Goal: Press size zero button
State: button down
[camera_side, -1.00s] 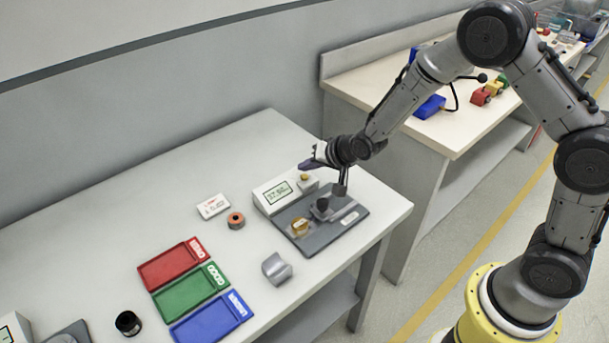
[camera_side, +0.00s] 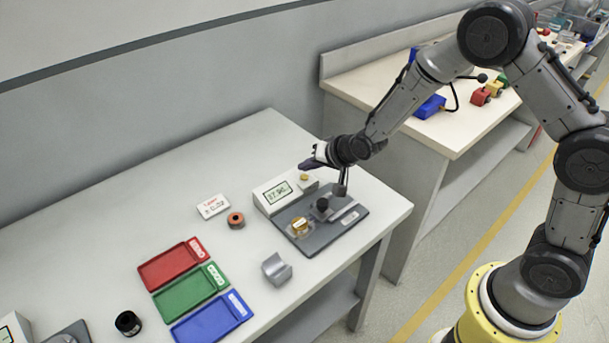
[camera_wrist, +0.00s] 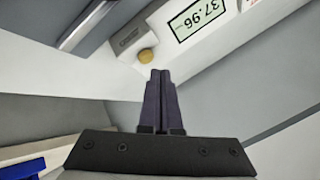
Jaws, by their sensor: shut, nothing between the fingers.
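A white gauge box (camera_side: 270,205) with a display (camera_side: 278,193) stands at the back of a dark grey base plate. A round yellow button (camera_side: 304,177) sits at the box's right end. In the wrist view the button (camera_wrist: 145,55) is just beyond and slightly left of the fingertips, and the display (camera_wrist: 200,19) reads 37.96, upside down. My gripper (camera_side: 305,166) is shut and empty, above the button in the side view. The wrist view shows the two dark fingers (camera_wrist: 160,75) side by side. A small gap to the button seems to remain, but contact cannot be judged surely.
The base plate (camera_side: 325,238) carries a golden ring (camera_side: 300,225) and a dark post fixture (camera_side: 322,206). Nearby lie a brown ring (camera_side: 236,220), a white label block (camera_side: 213,206) and a grey cradle (camera_side: 277,269). Red (camera_side: 170,266), green (camera_side: 186,294) and blue (camera_side: 208,322) trays lie left.

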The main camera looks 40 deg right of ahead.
jog(key=shift+f, duration=0.1)
dwell(0.6)
jog(key=shift+f, duration=0.35)
jog(key=shift+f, duration=0.55)
dwell(0.7)
jog(key=shift+r, duration=0.95)
jog(key=shift+r, duration=0.1)
jog(key=shift+r, duration=2.45)
